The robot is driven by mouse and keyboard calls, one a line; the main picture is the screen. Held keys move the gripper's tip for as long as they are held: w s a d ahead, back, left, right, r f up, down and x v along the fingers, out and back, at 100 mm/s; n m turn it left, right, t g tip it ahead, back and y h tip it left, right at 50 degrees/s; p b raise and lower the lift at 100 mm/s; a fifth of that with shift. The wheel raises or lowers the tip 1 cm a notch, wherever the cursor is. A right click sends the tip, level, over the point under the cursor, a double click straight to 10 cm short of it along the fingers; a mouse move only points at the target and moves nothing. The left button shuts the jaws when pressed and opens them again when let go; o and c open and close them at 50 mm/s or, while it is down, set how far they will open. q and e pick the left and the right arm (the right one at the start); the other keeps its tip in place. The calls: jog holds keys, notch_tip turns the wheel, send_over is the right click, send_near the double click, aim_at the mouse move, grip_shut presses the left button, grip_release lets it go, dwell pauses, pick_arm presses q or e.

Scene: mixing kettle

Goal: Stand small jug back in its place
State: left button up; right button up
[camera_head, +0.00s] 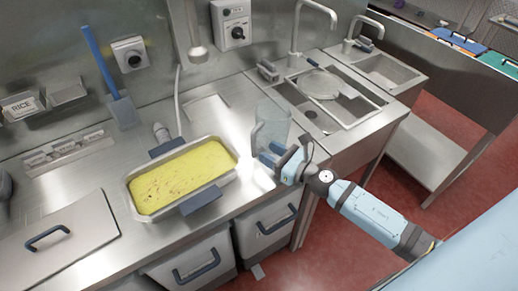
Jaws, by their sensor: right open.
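The small jug (271,126) is clear and see-through. It stands upright on the steel counter (228,120), between the yellow-filled kettle and the sink. My right gripper (271,154) is at the jug's lower near side, with its fingers open. The fingers overlap the jug's lower part in the picture, and I cannot tell whether they touch it. The jug's base is partly hidden by the gripper. My left gripper is not in view.
The kettle (231,151) holds yellow food and has dark handles. A sink (322,97) with a tap (297,28) lies to the right of the jug. A blue-handled paddle (100,65) leans at the back wall. A lid (62,238) lies at the front left.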

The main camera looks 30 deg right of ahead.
jog(key=s+d+f+m+h+b, duration=0.2)
jog(key=s+f+m, duration=0.1)
jog(key=s+m, duration=0.55)
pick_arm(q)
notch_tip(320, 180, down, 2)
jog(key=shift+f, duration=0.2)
pick_arm(e)
jog(key=s+a+f+m+g+h, duration=0.1)
jog(key=s+a+f+m, duration=0.4)
jog(key=m, duration=1)
jog(key=s+a+f+m+g+h, duration=0.1)
jog(key=s+a+f+m+g, duration=0.3)
jog(key=f+m, duration=0.6)
jog(key=s+a+m, duration=0.1)
jog(key=m, duration=0.4)
jog(key=shift+s+a+h, duration=0.25)
jog(key=shift+s+h, duration=0.05)
jog(key=shift+s, duration=0.05)
pick_arm(q)
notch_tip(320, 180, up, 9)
jog(key=p, duration=1)
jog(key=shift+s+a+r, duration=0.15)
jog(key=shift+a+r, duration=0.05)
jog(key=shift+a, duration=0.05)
pick_arm(e)
notch_tip(320, 180, up, 9)
jog(key=shift+s+d+r, duration=0.15)
jog(key=shift+d+r, duration=0.05)
jog(key=shift+d, duration=0.1)
